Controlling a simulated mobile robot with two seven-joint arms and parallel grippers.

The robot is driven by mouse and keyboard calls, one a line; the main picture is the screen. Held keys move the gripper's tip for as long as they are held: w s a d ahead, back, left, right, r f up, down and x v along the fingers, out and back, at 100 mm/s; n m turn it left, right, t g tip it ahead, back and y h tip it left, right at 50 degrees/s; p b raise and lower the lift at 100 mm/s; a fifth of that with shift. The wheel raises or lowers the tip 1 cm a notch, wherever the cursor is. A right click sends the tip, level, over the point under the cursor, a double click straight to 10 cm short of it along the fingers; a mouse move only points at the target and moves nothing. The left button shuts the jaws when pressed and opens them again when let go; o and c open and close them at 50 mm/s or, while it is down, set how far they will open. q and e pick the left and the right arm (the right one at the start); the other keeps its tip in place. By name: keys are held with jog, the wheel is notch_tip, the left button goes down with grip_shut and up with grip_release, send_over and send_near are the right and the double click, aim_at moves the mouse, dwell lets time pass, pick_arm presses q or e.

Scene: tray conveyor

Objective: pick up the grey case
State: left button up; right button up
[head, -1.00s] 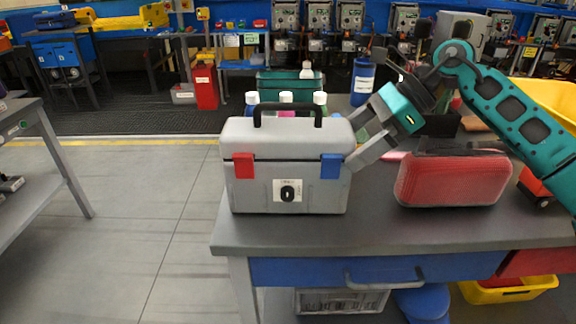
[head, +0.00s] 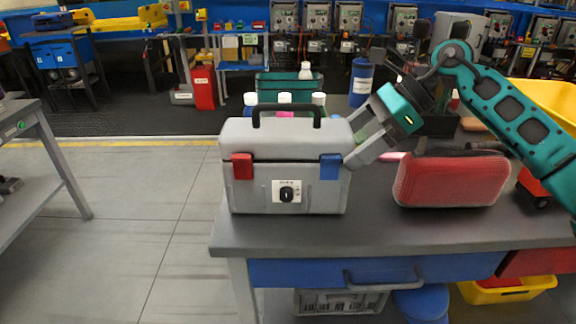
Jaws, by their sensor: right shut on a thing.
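The grey case (head: 265,204) stands upright at the left end of the dark grey worktable (head: 400,236). It has a black handle on top, a red latch on the left, a blue latch on the right and a white label with a black lock in front. My right gripper (head: 350,155) reaches in from the right and is shut on the case at its upper right side. The far finger is hidden behind the case. The case appears to rest on the table. My left gripper is out of view.
A red soft case (head: 452,182) lies to the right on the table. Several bottles, with a teal crate (head: 290,85) beyond, stand behind the grey case. A blue canister (head: 362,82) is further back. Open floor (head: 130,220) lies to the left, before a side table (head: 40,150).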

jog(key=shift+r, duration=0.3)
pick_arm(q)
jog(key=p, duration=0.1)
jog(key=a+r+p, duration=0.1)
jog(key=p, duration=0.1)
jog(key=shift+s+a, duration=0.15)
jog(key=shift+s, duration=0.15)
pick_arm(e)
notch_tip(320, 180, up, 20)
jog(key=shift+f, duration=0.1)
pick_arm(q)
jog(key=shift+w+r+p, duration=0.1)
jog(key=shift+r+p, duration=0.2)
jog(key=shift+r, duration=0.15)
